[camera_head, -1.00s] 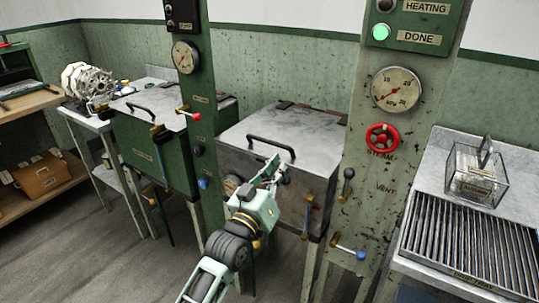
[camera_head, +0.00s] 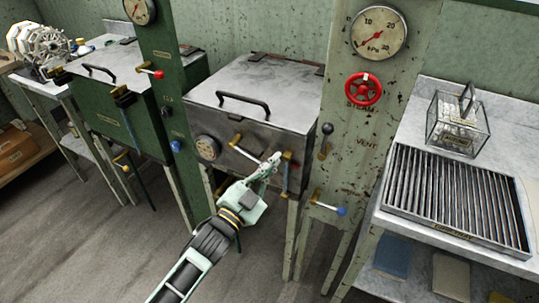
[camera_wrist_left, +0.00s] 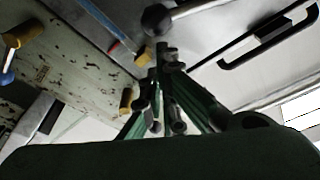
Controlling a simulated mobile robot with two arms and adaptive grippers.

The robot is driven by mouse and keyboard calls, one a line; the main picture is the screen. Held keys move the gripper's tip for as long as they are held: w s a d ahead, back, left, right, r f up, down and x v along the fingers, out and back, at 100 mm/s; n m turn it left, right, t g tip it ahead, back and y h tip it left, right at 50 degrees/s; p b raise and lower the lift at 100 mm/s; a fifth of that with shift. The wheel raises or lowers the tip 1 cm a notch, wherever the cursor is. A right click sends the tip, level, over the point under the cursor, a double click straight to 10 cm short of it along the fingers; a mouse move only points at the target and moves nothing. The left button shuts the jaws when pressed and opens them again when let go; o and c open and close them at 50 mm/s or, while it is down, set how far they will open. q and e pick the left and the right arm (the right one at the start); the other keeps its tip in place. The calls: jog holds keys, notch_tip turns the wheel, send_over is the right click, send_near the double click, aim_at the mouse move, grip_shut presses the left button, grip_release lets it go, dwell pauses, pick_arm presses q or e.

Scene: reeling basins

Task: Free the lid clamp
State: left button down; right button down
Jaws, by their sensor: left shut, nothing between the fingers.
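The lid clamp (camera_head: 236,141) is a brass fitting with a thin metal lever on the front of the grey basin (camera_head: 262,138), just under the lid edge. Its lever slants down to the right toward my left gripper (camera_head: 273,160). That gripper is shut and empty, its fingertips near the lever's end at the basin's front; contact cannot be told. In the left wrist view a dark knob (camera_wrist_left: 157,18) on a metal rod lies just beyond the fingertips. The lid (camera_head: 258,92) is down, with a black handle (camera_head: 243,102). My right gripper is not in view.
A brass-mounted blue-and-red lever (camera_head: 285,172) hangs right of the fingers. A steam post with a red wheel (camera_head: 363,89) and blue-tipped lever (camera_head: 328,205) stands to the right. A green basin (camera_head: 130,115) stands left. Open floor (camera_head: 100,220) lies at lower left.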

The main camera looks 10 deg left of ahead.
pick_arm(q)
jog(key=shift+f+m+g, duration=0.3)
jog(key=shift+f+m, duration=0.3)
jog(key=shift+m, duration=0.7)
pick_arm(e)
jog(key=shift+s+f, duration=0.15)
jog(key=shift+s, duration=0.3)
